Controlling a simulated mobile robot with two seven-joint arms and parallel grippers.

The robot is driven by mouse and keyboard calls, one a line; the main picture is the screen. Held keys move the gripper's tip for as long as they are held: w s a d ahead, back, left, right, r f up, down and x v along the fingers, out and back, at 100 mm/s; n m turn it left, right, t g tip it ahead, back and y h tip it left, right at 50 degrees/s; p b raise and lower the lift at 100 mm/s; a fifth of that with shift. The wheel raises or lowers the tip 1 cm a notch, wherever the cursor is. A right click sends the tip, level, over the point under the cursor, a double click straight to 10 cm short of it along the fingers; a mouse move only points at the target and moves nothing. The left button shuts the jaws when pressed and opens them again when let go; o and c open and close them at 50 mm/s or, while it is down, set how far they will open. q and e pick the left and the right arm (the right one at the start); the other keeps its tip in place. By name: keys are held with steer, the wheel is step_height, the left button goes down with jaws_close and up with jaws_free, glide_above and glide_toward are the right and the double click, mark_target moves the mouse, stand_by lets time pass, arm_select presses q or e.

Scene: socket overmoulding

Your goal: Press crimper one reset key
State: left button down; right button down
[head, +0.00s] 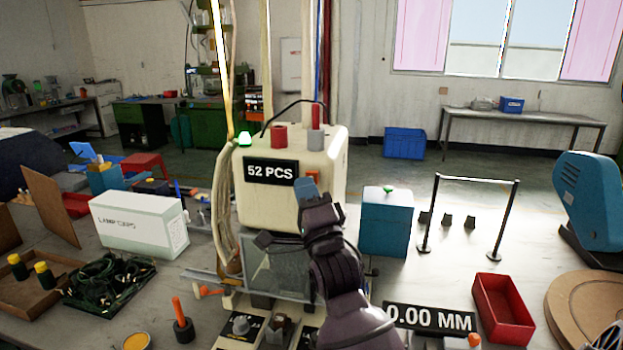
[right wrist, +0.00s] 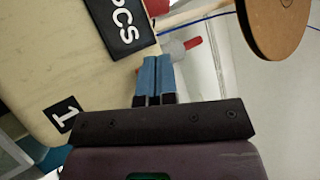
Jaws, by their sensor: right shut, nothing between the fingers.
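The crimper (head: 250,205) is a cream machine on the bench in the middle of the head view. In the right wrist view the shut fingers (right wrist: 157,78) point at the crimper's front, near a "1" label (right wrist: 64,115). My left gripper is not in view.
A blue box (head: 387,222) stands right of the crimper, with a black bar frame (head: 477,180) beyond. A white carton (head: 139,222) and a tray of cables (head: 108,281) are at left. A red bin (head: 502,312) and a "0.00 MM" display (head: 430,319) are at front right.

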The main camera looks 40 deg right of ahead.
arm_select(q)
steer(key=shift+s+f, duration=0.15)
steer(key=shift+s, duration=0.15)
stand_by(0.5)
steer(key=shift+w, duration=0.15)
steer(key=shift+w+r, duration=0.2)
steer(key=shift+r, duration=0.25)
arm_select(e)
steer(key=shift+w+d, duration=0.3)
steer(key=shift+d, duration=0.05)
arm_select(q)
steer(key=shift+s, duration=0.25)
arm_select(e)
steer(key=shift+w+d, duration=0.15)
steer(key=shift+d, duration=0.05)
arm_select(q)
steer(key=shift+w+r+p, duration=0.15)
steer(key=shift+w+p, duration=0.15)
steer(key=shift+p, duration=0.05)
arm_select(e)
steer(key=shift+w+d, duration=0.2)
stand_by(0.5)
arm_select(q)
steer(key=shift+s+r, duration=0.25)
arm_select(e)
steer(key=shift+s+a, duration=0.65)
steer(key=shift+a, duration=0.1)
